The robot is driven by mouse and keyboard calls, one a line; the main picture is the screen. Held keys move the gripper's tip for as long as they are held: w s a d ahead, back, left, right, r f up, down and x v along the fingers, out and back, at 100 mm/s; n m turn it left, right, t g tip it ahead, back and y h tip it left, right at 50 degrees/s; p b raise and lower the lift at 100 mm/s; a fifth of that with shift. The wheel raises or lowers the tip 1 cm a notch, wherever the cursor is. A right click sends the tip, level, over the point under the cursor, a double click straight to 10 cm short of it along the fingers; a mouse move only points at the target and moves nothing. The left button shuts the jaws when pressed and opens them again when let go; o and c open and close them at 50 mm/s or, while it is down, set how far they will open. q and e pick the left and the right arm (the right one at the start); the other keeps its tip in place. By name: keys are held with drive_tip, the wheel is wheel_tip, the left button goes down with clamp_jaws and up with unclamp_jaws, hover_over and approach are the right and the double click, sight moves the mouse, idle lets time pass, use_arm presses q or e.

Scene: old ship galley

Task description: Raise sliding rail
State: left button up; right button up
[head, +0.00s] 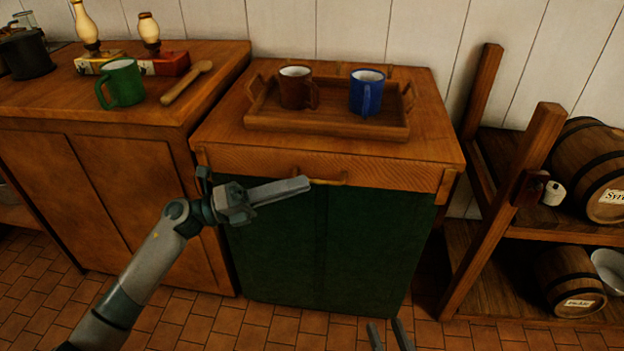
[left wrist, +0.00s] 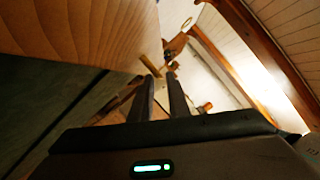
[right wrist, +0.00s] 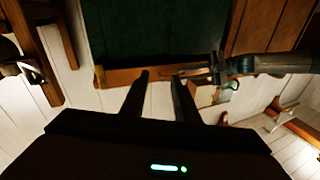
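The sliding rail appears to be the wooden front board (head: 250,161) below the cabinet top, with a brass handle (head: 333,181) at its middle. The board also shows in the right wrist view (right wrist: 118,77). My left gripper (head: 305,184) is in front of the board, its fingertips close to the handle's left end. In the left wrist view its fingers (left wrist: 160,78) stand slightly apart, with the brass handle (left wrist: 149,66) just beyond the tips. I cannot tell whether they touch. My right gripper (head: 388,326) is low before the green doors, its fingers (right wrist: 159,77) apart and empty.
A wooden tray (head: 330,125) on the cabinet top holds a brown mug (head: 295,90) and a blue mug (head: 365,92). A green mug (head: 122,83) and wooden spoon (head: 187,82) are on the left counter. A barrel rack (head: 500,200) stands close on the right.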

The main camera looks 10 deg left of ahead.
sight(312, 181)
use_arm(q)
drive_tip(key=shift+x, duration=2.05)
clamp_jaws()
